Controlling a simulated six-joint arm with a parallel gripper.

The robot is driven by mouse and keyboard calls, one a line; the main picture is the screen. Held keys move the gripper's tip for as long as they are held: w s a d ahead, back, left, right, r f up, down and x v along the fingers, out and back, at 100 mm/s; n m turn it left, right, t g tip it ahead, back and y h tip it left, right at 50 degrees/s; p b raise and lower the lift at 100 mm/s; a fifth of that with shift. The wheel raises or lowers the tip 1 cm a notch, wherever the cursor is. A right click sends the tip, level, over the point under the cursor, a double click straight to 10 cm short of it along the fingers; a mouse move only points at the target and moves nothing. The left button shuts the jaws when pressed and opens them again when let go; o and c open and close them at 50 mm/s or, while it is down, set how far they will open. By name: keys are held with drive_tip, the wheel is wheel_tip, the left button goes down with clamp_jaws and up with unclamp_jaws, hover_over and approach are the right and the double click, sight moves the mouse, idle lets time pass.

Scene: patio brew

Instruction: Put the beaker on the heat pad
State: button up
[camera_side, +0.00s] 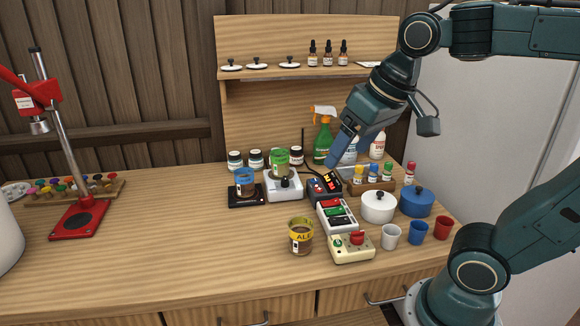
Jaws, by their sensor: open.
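A glass beaker (301,238) with a yellow band and brown contents stands upright on the bare table, front centre. A beaker with a blue band (245,180) stands on a flat black pad (246,201). A beaker with a green band (280,163) stands on a white device with a dark knob (284,192). Which of these two bases is the heat pad I cannot tell for sure. My gripper (336,152) is open, behind and above the yellow-banded beaker, pointing down and left over the back right of the table. It appears empty; its fingertips are small here.
Lidded pots (378,207) and small cups (418,232) lie further right. A red stand (78,218) is at left. The left-centre table is clear.

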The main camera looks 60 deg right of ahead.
drive_tip(key=s+f+n, duration=0.2)
drive_tip(key=s+f, duration=0.2)
drive_tip(key=s, duration=0.1)
drive_tip(key=shift+s+a+t, duration=0.3)
drive_tip(key=shift+s+a, duration=0.05)
drive_tip(key=shift+s, duration=0.05)
